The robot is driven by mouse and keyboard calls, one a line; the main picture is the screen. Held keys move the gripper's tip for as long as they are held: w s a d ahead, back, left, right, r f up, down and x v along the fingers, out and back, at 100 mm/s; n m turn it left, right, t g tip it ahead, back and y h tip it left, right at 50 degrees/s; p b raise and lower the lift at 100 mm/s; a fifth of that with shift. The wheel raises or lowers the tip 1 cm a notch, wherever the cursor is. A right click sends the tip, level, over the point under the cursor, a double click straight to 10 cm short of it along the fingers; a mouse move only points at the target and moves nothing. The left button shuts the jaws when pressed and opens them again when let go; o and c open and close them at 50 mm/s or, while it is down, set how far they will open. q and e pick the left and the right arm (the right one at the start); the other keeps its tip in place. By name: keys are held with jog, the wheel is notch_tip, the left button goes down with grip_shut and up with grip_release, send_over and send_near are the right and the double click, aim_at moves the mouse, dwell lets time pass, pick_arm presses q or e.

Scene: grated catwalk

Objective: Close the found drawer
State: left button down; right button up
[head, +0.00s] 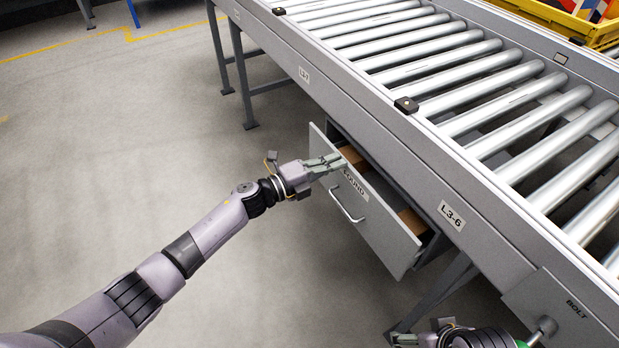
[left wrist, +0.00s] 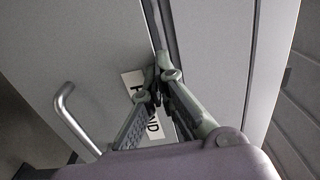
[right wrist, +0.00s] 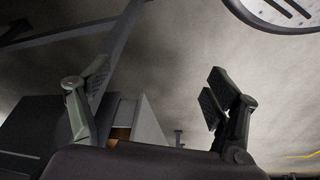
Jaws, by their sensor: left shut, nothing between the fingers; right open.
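The found drawer (head: 392,243) is a grey drawer under the conveyor, pulled partly out, with a label and a bar handle (head: 347,207) on its front. Brown contents show inside. The handle also shows in the left wrist view (left wrist: 64,108). My left gripper (head: 340,161) is shut and empty, its fingertips at the upper part of the drawer front by the label (left wrist: 134,84), partly covering it. I cannot tell whether they touch. My right gripper (right wrist: 155,82) is open and empty, low at the bottom edge of the head view; the drawer shows between its fingers (right wrist: 150,125).
The roller conveyor (head: 430,75) runs above the drawer, with an L3-6 tag (head: 451,215) on its side rail. Conveyor legs (head: 240,80) reach the floor. The floor (head: 120,150) at left is clear.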

aim_at(361, 151)
pick_arm(q)
jog(key=b+x, duration=0.1)
jog(key=x, duration=0.3)
jog(key=shift+w+d+r+b, duration=0.1)
jog(key=shift+w+d+b, duration=0.1)
jog(key=shift+b, duration=0.1)
jog(key=shift+r, duration=0.1)
pick_arm(e)
jog(key=w, duration=0.1)
jog(key=w+a+t, duration=0.1)
jog(key=w, duration=0.1)
jog(key=w+t, duration=0.1)
jog(key=shift+w+a+y, duration=0.2)
jog(key=shift+a+y, duration=0.05)
jog(key=shift+y, duration=0.05)
pick_arm(q)
jog(key=shift+r, duration=0.1)
pick_arm(e)
jog(key=shift+s, duration=0.1)
